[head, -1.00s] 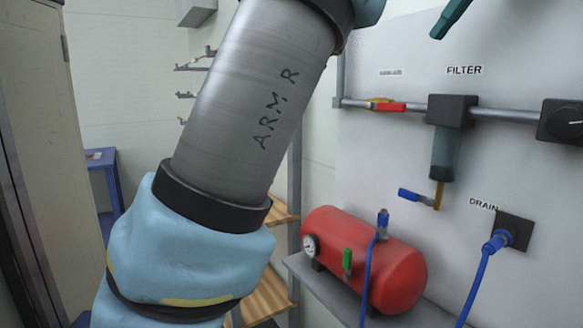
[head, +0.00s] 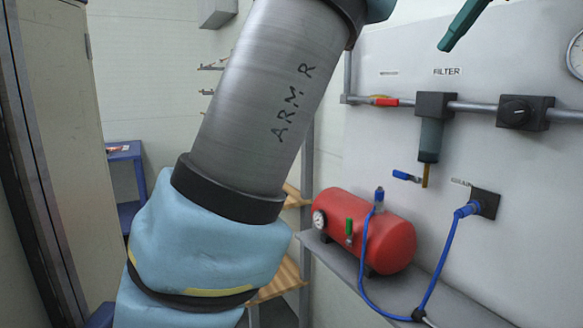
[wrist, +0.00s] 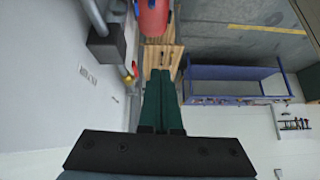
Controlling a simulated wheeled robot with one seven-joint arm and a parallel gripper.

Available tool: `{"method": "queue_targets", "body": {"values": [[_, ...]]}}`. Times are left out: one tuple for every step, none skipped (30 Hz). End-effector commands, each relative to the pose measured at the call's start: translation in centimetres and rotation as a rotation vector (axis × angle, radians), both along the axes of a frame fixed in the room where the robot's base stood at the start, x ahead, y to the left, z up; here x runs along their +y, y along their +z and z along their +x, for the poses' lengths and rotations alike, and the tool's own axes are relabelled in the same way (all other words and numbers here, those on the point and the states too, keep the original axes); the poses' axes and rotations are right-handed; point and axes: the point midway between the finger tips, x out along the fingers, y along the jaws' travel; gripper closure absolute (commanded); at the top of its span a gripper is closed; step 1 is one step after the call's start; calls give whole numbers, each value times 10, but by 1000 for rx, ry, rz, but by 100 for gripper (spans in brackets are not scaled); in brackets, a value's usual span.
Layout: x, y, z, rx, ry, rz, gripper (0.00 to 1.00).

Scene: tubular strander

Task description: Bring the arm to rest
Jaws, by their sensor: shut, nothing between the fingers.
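My gripper (wrist: 161,78) shows in the wrist view as two dark green fingers lying side by side, shut with nothing between them. In the head view its green finger end (head: 464,24) shows at the top edge, in front of the white panel and above the filter. My arm (head: 262,105), a grey tube marked "ARM R" with a blue-covered joint below, crosses the head view on a slant. The rest of the wrist is out of that view. The fingers appear to touch nothing.
On the white panel (head: 520,160) are a pipe with a red-handled valve (head: 385,101), a filter (head: 431,125) and a blue drain hose (head: 440,262). A red tank (head: 380,238) stands on a grey shelf. A tall cabinet (head: 65,150) is close on the left. A blue table (wrist: 235,82) stands beyond.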

Motion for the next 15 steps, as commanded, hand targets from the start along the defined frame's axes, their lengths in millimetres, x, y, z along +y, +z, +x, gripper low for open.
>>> {"method": "queue_targets", "body": {"values": [[4,-5,6,13,-11,9,100],[5,-9,9,20,-19,14,100],[8,-15,14,32,-30,21,100],[10,-19,18,42,-39,25,100],[13,-24,22,52,-49,32,100],[16,-31,29,67,-63,40,100],[19,-37,33,80,-76,46,100],[23,-44,38,94,-88,52,100],[28,-53,45,114,-106,61,100],[33,-61,50,128,-119,67,100],[37,-69,55,144,-133,70,100],[45,-80,62,167,-154,77,100],[51,-89,67,185,-169,82,100],[57,-99,72,206,-186,86,100],[68,-114,79,234,-210,90,100]]}}
